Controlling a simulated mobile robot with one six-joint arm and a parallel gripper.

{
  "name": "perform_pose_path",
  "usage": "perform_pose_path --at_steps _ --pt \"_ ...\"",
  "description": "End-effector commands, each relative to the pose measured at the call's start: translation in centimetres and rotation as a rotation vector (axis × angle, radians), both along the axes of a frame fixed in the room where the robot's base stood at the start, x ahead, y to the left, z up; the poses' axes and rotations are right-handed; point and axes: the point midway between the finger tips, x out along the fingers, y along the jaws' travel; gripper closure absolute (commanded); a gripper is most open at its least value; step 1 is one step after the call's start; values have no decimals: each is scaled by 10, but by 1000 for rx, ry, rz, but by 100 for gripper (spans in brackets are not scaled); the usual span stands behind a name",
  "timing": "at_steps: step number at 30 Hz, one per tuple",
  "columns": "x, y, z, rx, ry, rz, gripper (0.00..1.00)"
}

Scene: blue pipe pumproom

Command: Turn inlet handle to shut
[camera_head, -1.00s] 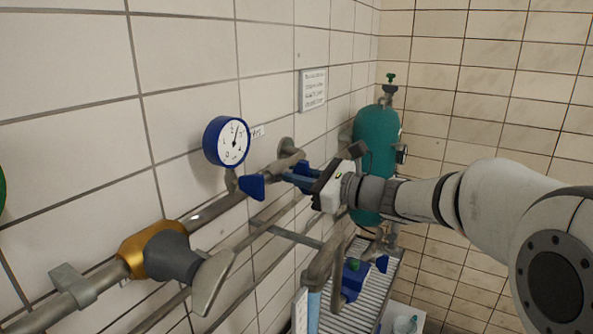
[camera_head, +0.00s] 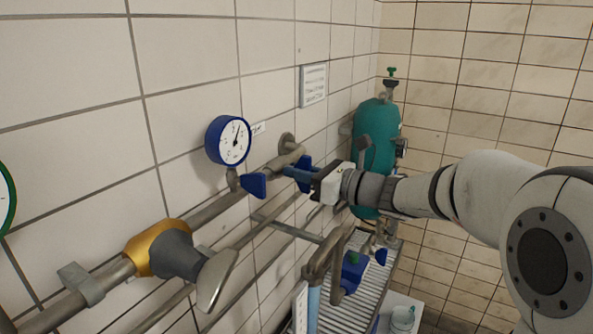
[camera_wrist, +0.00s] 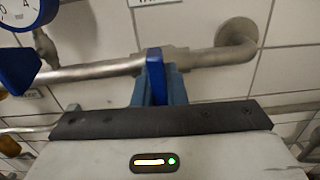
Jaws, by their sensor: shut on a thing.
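My gripper (camera_head: 298,175) is shut on a blue handle (camera_head: 305,163) on the grey pipe near its elbow into the wall. In the wrist view the handle (camera_wrist: 155,62) stands upright between my two blue fingers (camera_wrist: 158,88), with its top edge showing above them. Which handle is the inlet one cannot be read from the labels. A second blue handle (camera_head: 254,186) sits on the same pipe to the left, under the gauge, apart from my gripper; it also shows at the left edge of the wrist view (camera_wrist: 18,70).
A blue-rimmed gauge (camera_head: 228,140) is above the pipe. A brass valve with a grey lever (camera_head: 215,280) is nearer at lower left. A teal cylinder (camera_head: 377,140) stands behind my gripper. Lower pipes with a blue valve (camera_head: 353,272) lie below.

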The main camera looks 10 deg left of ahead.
Motion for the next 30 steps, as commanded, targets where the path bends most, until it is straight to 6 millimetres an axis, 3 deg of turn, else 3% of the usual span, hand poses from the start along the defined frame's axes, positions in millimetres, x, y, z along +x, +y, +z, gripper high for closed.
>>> perform_pose_path --at_steps 2,3,10,25,30 --pt "1 0 1 2 0 -3 100" --pt "1 0 0 1 1 -3 85" --pt "1 0 -1 0 1 -2 67" --pt "0 0 -3 -4 3 1 67" --pt "-1 -8 -3 -4 3 1 67"
